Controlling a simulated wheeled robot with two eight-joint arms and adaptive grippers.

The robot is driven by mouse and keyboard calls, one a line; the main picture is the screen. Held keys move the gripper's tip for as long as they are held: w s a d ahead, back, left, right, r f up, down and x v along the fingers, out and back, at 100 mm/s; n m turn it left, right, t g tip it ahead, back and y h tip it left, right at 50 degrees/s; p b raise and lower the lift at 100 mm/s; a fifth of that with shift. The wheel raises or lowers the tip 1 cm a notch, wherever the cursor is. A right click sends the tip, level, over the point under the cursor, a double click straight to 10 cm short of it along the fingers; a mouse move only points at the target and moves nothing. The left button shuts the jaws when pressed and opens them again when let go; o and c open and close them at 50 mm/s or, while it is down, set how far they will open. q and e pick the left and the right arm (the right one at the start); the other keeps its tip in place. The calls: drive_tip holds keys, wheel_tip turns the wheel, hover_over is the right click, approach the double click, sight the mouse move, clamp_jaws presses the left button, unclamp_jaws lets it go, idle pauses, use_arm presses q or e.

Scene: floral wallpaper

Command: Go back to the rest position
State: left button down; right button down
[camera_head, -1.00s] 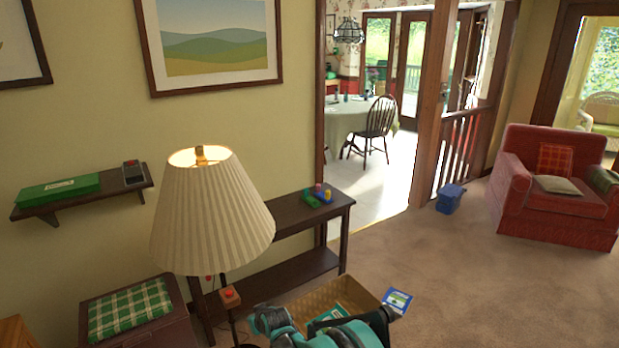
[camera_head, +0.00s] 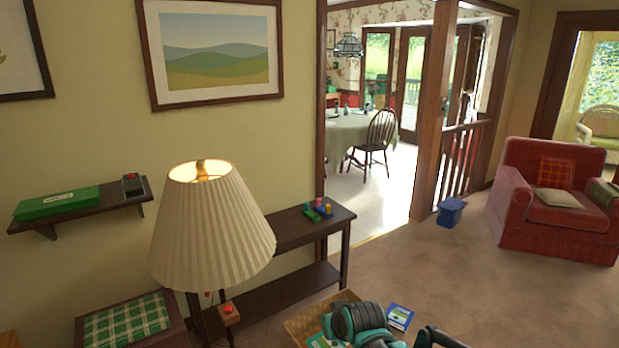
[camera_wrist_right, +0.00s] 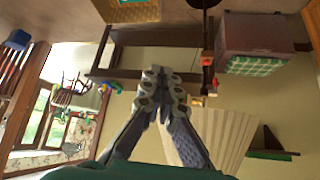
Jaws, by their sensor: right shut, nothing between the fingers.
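My right gripper (camera_wrist_right: 163,80) shows in the right wrist view with its fingers together and nothing between them. That view is turned over, with the floor at the top; the lamp shade and the dark side table appear beyond the fingers. In the head view, teal and black parts of my arm (camera_head: 360,322) show at the bottom edge, in front of the wicker basket; no fingertips are visible there. My left gripper is in neither current view.
A lit floor lamp (camera_head: 212,232) stands left of a dark side table (camera_head: 290,232). A wicker basket (camera_head: 298,330) and a blue book (camera_head: 399,316) are low in front. A cushioned chest (camera_head: 170,312) is at lower left. Open carpet (camera_head: 470,275) lies right, before a red armchair (camera_head: 560,205).

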drive_tip(key=s+d+m+h, duration=0.1)
drive_tip(key=s+d, duration=0.5)
drive_tip(key=s, duration=0.4)
drive_tip(key=s+d+f+m+h, duration=0.1)
drive_tip(key=s+d+m, duration=0.1)
drive_tip(key=s+d, duration=0.5)
drive_tip(key=s, duration=0.4)
drive_tip(key=shift+s+g, duration=0.3)
